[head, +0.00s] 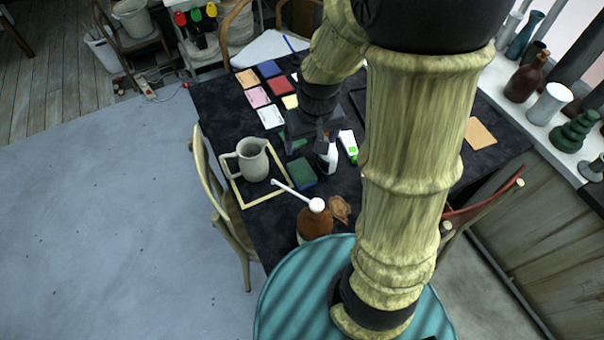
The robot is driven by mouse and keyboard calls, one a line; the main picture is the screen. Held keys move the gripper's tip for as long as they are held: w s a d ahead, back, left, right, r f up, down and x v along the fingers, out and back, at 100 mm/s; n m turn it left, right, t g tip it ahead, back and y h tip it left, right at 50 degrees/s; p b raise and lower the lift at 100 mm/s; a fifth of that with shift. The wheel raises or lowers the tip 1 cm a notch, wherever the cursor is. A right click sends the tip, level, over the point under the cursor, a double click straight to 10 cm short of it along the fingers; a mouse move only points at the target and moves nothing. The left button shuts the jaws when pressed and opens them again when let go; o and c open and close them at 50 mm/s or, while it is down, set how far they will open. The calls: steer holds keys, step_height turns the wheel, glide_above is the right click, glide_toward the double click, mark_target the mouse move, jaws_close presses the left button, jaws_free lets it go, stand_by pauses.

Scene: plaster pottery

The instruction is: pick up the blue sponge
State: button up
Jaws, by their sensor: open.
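A block with a dark green top and a bluish side (302,173) lies on the black-covered table, right of the grey pitcher; it looks like a sponge. A flat blue piece (269,68) lies farther back among several coloured pieces, and I cannot tell whether it is a sponge. My gripper (305,142) points down over the table, behind the green-topped block and apart from it. Its jaws are open. A small green thing shows between and below the fingers, partly hidden. My arm hides the table's right middle.
The grey pitcher (252,160) stands in a pale wooden frame (262,198). A white spray bottle (328,158) and a white-green tube (348,146) are right of my gripper. A brown pump bottle (315,222) stands in front. Chairs flank the table (225,112).

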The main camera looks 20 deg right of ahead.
steer(key=w+f+n+g+b, duration=0.1)
steer(key=w+f, duration=0.6)
steer(key=w, duration=0.2)
steer(key=shift+w+a+n+g, duration=0.3)
steer(key=shift+w+a+n, duration=0.05)
steer(key=shift+w+n, duration=0.05)
steer(key=p, duration=0.1)
glide_above(299, 168)
step_height(299, 168, down, 12)
steer(key=shift+a+f, duration=0.1)
steer(key=shift+f, duration=0.05)
